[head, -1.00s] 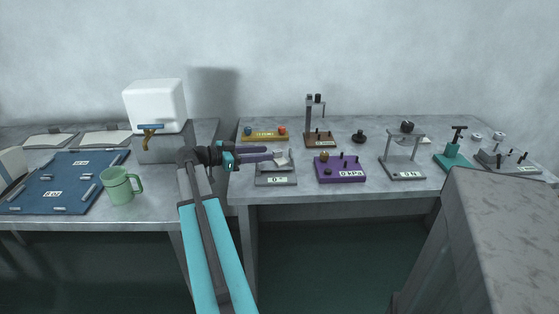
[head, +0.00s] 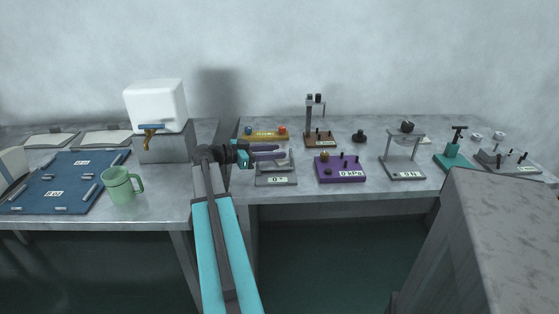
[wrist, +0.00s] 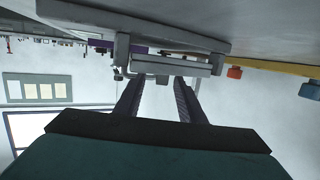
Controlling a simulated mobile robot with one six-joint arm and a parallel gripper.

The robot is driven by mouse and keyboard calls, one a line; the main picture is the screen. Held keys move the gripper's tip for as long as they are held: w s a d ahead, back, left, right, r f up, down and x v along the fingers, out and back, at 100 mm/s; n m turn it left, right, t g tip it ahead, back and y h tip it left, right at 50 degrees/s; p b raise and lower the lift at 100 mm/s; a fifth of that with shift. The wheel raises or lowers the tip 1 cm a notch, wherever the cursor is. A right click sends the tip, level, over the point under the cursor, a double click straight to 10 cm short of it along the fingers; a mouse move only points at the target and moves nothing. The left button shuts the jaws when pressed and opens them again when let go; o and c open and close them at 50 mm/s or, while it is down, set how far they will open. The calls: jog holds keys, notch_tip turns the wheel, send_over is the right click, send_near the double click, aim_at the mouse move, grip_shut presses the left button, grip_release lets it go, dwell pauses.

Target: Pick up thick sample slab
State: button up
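A grey device with a "0" display (head: 276,181) stands near the front left of the right-hand table. My gripper (head: 282,153) is over its back part, pointing right, with its two dark fingers apart. In the wrist view the gripper (wrist: 160,82) shows an empty gap between the fingers. A pale grey flat block (wrist: 160,68) lies just beyond the fingertips, close to them; I cannot tell whether they touch it. Whether this block is the thick sample slab is unclear. In the head view the fingers partly hide that spot.
A yellow block with coloured knobs (head: 264,135) is behind my gripper. A purple device (head: 341,174) stands to the right, and a brown stand (head: 319,138) behind it. A white tank with a tap (head: 155,106), a green mug (head: 119,187) and a blue board (head: 62,180) are left.

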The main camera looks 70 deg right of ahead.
grip_shut()
jog(key=shift+r, duration=0.1)
notch_tip(320, 180, up, 10)
dwell(0.9)
dwell(0.4)
